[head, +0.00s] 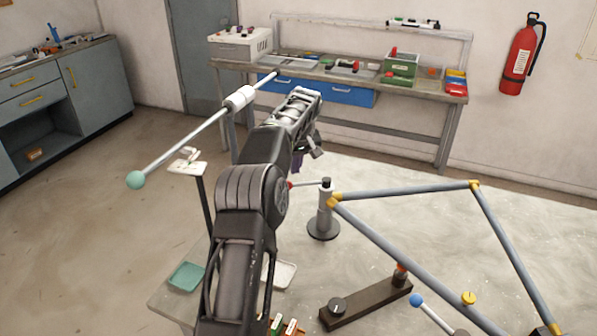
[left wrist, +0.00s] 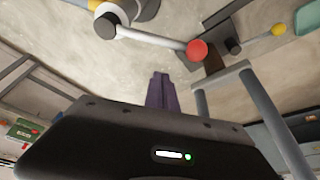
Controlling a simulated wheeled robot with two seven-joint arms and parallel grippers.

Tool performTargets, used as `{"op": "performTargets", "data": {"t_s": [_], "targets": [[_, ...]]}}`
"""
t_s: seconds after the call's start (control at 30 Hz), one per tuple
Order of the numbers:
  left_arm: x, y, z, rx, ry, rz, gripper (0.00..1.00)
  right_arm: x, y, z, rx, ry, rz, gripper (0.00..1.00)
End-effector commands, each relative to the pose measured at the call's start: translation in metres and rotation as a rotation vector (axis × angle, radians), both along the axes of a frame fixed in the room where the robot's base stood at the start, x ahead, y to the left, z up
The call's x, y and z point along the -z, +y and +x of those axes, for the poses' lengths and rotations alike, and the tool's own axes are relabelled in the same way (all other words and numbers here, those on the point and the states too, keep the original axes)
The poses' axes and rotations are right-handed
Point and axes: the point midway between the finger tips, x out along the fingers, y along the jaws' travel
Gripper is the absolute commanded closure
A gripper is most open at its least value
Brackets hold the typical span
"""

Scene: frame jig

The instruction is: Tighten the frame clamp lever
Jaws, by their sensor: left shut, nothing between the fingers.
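A lever with a red ball knob (head: 290,185) sticks out to the left from the top of a grey clamp post (head: 325,208) beside the frame's near left corner. In the left wrist view the red knob (left wrist: 197,50) is at the end of a grey lever arm (left wrist: 150,37) from a dark hub (left wrist: 107,24). The frame (head: 405,188) is of blue-grey tubes with yellow corners. My left gripper (head: 297,163) is mostly hidden behind my arm in the head view. Its purple fingers (left wrist: 160,90) are shut and empty, apart from the red knob in the picture. My right gripper is not in view.
A long rod with a green ball (head: 136,180) extends left of my arm. A green tray (head: 186,276) lies at the table's left edge.

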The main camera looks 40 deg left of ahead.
Motion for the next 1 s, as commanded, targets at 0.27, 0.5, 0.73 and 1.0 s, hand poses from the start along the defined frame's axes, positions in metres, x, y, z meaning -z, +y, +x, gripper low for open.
{"op": "performTargets", "data": {"t_s": [0.27, 0.5, 0.73, 1.0], "targets": [[0.002, -0.021, -0.014, 0.002, -0.002, 0.001, 1.00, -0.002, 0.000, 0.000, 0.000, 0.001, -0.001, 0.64], [0.004, -0.027, -0.018, 0.002, -0.004, 0.001, 1.00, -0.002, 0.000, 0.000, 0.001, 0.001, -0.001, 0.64], [0.004, -0.027, -0.018, 0.001, -0.005, 0.002, 1.00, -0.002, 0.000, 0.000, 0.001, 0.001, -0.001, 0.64], [0.006, -0.039, -0.015, 0.009, -0.005, 0.001, 1.00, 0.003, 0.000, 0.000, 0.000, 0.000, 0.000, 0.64]]}}
